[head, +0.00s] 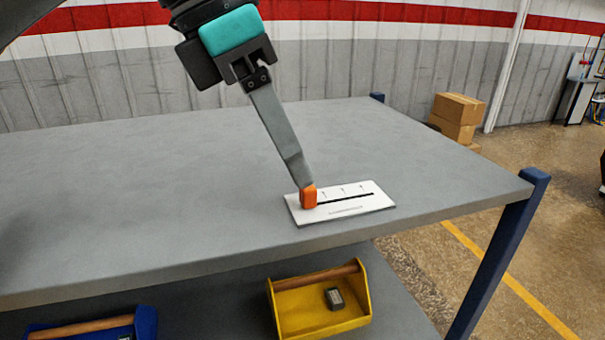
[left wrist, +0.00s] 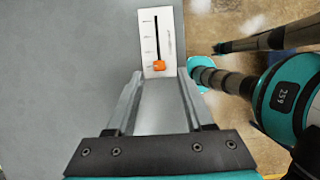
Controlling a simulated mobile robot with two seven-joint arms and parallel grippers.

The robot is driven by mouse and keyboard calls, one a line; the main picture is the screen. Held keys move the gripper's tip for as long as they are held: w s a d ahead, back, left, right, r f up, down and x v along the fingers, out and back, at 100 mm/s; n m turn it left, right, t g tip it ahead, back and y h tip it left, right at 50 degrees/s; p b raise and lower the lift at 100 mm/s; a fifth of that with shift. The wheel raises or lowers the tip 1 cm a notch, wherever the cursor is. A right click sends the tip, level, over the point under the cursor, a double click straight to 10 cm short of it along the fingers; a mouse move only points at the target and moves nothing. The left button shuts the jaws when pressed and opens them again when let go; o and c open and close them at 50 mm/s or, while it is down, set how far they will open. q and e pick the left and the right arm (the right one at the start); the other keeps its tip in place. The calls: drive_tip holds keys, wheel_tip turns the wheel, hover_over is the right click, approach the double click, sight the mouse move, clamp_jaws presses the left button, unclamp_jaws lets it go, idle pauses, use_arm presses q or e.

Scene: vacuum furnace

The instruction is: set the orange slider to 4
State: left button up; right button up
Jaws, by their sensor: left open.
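A white plate (head: 346,206) with a dark straight slot and several marks lies on the grey table. Its numbers are too small to read. The orange slider (head: 308,197) is at the left end of the slot in the head view. In the left wrist view the orange slider (left wrist: 159,66) is at the slot's near end. My left gripper (head: 302,183) reaches down to the slider, its fingers overlapping in this view. In the left wrist view my left gripper (left wrist: 161,76) is open, with the slider between and just beyond its fingertips. Contact cannot be told. My right gripper is not visible.
The grey table top (head: 130,180) is otherwise clear. Below it are a yellow tote (head: 370,292) holding a small dark block and a blue tote (head: 146,320). Cardboard boxes (head: 455,112) stand on the floor behind. The plate lies near the table's front edge.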

sight(308, 196)
use_arm(q)
drive_tip(key=shift+x, duration=2)
drive_tip(key=shift+c, duration=0.4)
clamp_jaws()
